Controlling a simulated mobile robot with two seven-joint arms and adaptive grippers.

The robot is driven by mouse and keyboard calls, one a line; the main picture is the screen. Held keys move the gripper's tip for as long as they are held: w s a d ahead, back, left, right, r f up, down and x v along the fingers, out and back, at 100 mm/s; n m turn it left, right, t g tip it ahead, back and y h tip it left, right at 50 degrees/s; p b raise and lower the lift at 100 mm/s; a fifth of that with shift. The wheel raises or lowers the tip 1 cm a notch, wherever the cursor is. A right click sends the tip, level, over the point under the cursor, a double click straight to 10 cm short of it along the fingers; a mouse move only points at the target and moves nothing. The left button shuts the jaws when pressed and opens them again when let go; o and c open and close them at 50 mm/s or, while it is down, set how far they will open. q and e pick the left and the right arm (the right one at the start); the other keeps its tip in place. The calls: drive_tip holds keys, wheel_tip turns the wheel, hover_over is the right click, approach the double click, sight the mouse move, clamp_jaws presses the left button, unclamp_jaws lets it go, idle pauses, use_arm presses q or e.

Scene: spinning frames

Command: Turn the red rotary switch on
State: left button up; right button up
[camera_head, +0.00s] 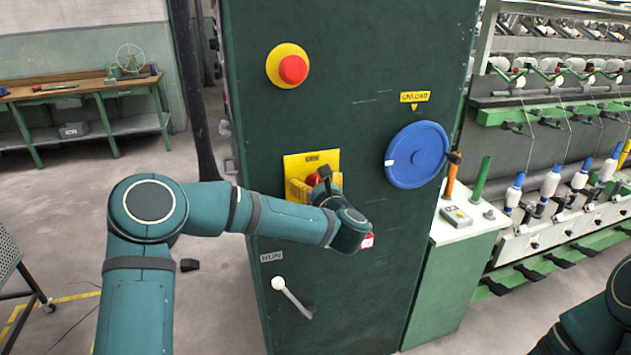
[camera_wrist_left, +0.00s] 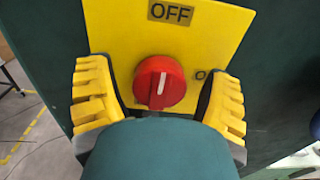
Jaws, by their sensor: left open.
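The red rotary switch (camera_wrist_left: 160,83) sits on a yellow plate (camera_wrist_left: 120,35) on the green cabinet. Its white mark is nearly vertical in the left wrist view. An OFF label (camera_wrist_left: 171,13) is above it, and a second label, partly hidden, is to its right. In the head view the switch (camera_head: 313,180) is partly covered by my left arm. My left gripper (camera_head: 316,188) is open, its yellow fingers on either side of the switch. In the left wrist view the gripper (camera_wrist_left: 160,100) is apart from the switch, with gaps beside it. My right gripper is not in view.
A red mushroom button (camera_head: 292,69) is higher on the cabinet (camera_head: 350,100). A blue handwheel (camera_head: 416,155) is to the right. A white-knobbed lever (camera_head: 290,296) is below, near a RUN label (camera_head: 271,257). The spinning machine (camera_head: 560,110) stands at the right; the floor at left is mostly clear.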

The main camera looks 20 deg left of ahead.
use_arm(q)
drive_tip(key=shift+w+a, duration=0.1)
drive_tip(key=c, duration=1.2)
